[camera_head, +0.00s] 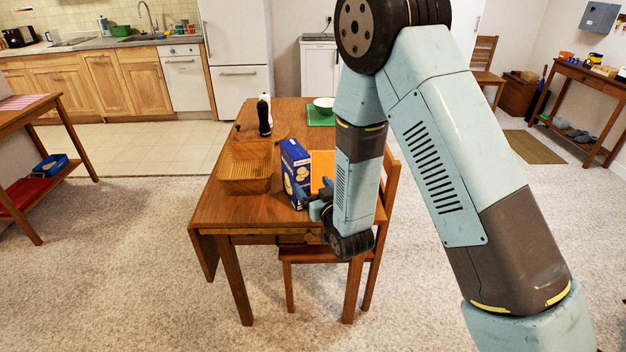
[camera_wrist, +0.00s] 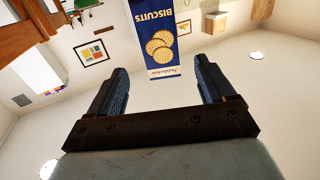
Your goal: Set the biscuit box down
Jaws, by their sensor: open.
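The biscuit box (camera_head: 295,168) is dark blue with biscuits pictured on it. It stands upright on the wooden table (camera_head: 222,208), near the front edge, just right of the wicker basket. My gripper (camera_head: 309,198) is at the box's near right side, low down, with the arm hiding part of it. In the wrist view the box (camera_wrist: 158,40) appears upside down, beyond and between the fingertips. My gripper (camera_wrist: 158,75) is open there, with clear space between each finger and the box.
The wicker basket (camera_head: 245,178) stands close on the box's left. An orange mat (camera_head: 322,165) lies behind my forearm. Farther back are a dark bottle-shaped object (camera_head: 264,115) on a round board and a white bowl (camera_head: 323,104) on a green mat. A chair (camera_head: 391,185) stands at the right.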

